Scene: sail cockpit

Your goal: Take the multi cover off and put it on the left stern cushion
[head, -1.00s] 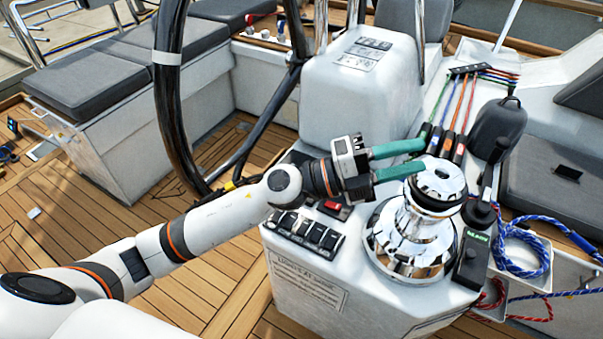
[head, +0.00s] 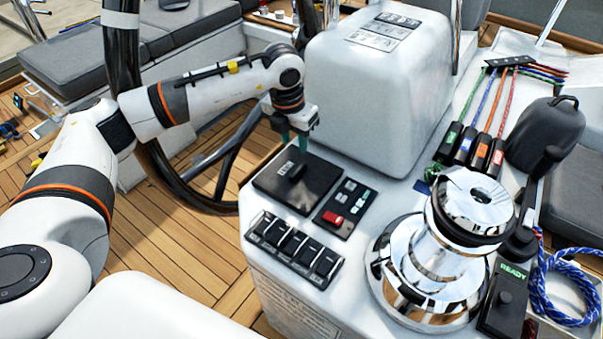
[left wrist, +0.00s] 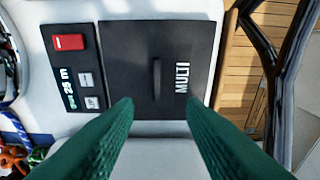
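The multi cover (head: 310,187) is a flat black square plate with a small raised handle, lying on the white console; in the left wrist view the cover (left wrist: 130,60) shows its MULTI label and its handle (left wrist: 157,75). My left gripper (head: 294,143) points down just behind the cover in the head view. In the left wrist view its green fingers (left wrist: 160,103) are spread apart and empty, with the handle ahead between them. Grey cushions (head: 70,60) lie on the bench at upper left; I cannot tell which one is the left stern cushion. My right gripper is out of view.
A switch panel with a red switch (head: 332,217) is right beside the cover. A row of rocker switches (head: 293,248) is in front. A chrome winch (head: 430,270) stands at right. The white console hump (head: 375,90) rises behind, and the black steering wheel (head: 122,70) stands at left.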

